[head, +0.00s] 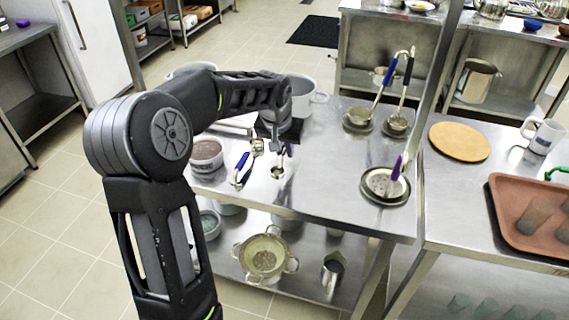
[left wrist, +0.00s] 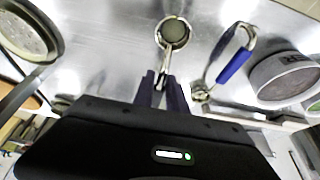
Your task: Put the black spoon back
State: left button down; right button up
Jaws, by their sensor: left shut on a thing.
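My left gripper (head: 281,148) is over the steel table, shut on a small metal spoon with a round bowl (head: 278,172). The bowl also shows beyond the fingertips in the left wrist view (left wrist: 173,33). At the table's back right, a black-handled ladle (head: 408,68) and a blue-handled ladle (head: 387,72) stand upright in small dishes. My right gripper does not show.
A grey bowl (head: 206,157) stands left of the gripper. A large pot (head: 317,98) is behind it. A colander (head: 264,258) is on the shelf below. The table's middle right is clear.

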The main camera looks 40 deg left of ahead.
pick_arm(q)
jog(key=shift+f, duration=0.7)
jog(key=shift+f, duration=1.9)
jog(key=shift+f, duration=0.1)
jog(key=c, duration=1.3)
grip_release()
jog(key=shift+c, duration=0.2)
